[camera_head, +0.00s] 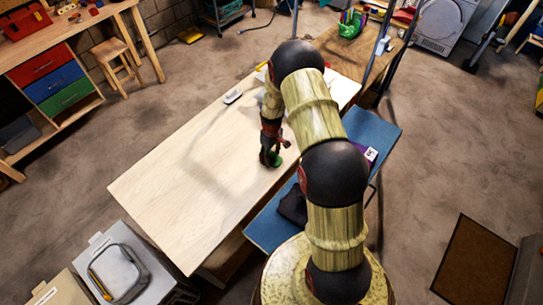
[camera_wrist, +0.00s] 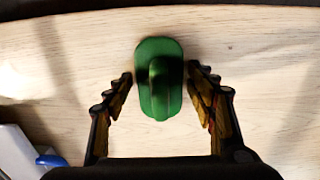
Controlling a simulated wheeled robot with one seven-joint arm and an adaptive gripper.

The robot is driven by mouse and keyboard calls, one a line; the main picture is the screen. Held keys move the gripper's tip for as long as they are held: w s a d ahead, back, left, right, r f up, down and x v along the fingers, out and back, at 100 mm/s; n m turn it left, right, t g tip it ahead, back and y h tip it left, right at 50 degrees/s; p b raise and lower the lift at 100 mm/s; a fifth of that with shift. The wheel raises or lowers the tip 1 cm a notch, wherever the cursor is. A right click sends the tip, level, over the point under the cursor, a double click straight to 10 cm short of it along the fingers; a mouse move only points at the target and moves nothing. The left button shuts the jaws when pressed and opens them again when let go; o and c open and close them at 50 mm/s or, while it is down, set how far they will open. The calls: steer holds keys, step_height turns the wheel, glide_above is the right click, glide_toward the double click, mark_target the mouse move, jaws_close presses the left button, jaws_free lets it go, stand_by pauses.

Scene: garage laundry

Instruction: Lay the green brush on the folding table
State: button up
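The green brush (camera_wrist: 158,95) lies on the pale wood tabletop (camera_head: 190,185). In the head view only a green bit of the brush (camera_head: 275,160) shows beneath my gripper (camera_head: 271,155). In the wrist view my gripper (camera_wrist: 161,76) points down with its fingers spread, one on each side of the brush. A narrow gap shows between each fingertip and the brush. A blue-topped table (camera_head: 268,228) stands along the right side of the pale wood table; I cannot tell which of the two is the folding table.
A small white object (camera_head: 233,96) lies on the pale table's far part. A dark cloth (camera_head: 293,206) and a purple item (camera_head: 370,154) lie on the blue top, partly behind my arm. A grey bin (camera_head: 125,268) stands near the front. The pale table's left part is clear.

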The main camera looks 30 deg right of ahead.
steer(key=shift+o, duration=0.5)
steer(key=shift+r, duration=0.1)
steer(key=shift+r+p, duration=0.3)
steer(key=shift+r, duration=0.05)
steer(key=a+r+t+p, duration=0.1)
steer(key=a+r+p, duration=0.1)
steer(key=r, duration=1.1)
steer(key=a+r+p, duration=0.2)
steer(key=r+p, duration=0.1)
steer(key=r, duration=1)
steer(key=s+a+r+m+t, duration=0.1)
steer(key=s+a+r, duration=0.2)
steer(key=r, duration=0.5)
steer(key=s+a+r+m+t, duration=0.1)
steer(key=s+a+r, duration=0.15)
steer(key=r, duration=0.55)
steer(key=s+a+r+t, duration=0.1)
steer(key=s+a+r, duration=0.1)
steer(key=s+r, duration=0.2)
steer(key=s+a+r+m, duration=0.1)
steer(key=s+r, duration=0.3)
steer(key=s, duration=0.6)
steer(key=s+a+r+m+t, duration=0.1)
steer(key=s+a+r, duration=0.3)
steer(key=s, duration=0.4)
steer(key=shift+t, duration=0.3)
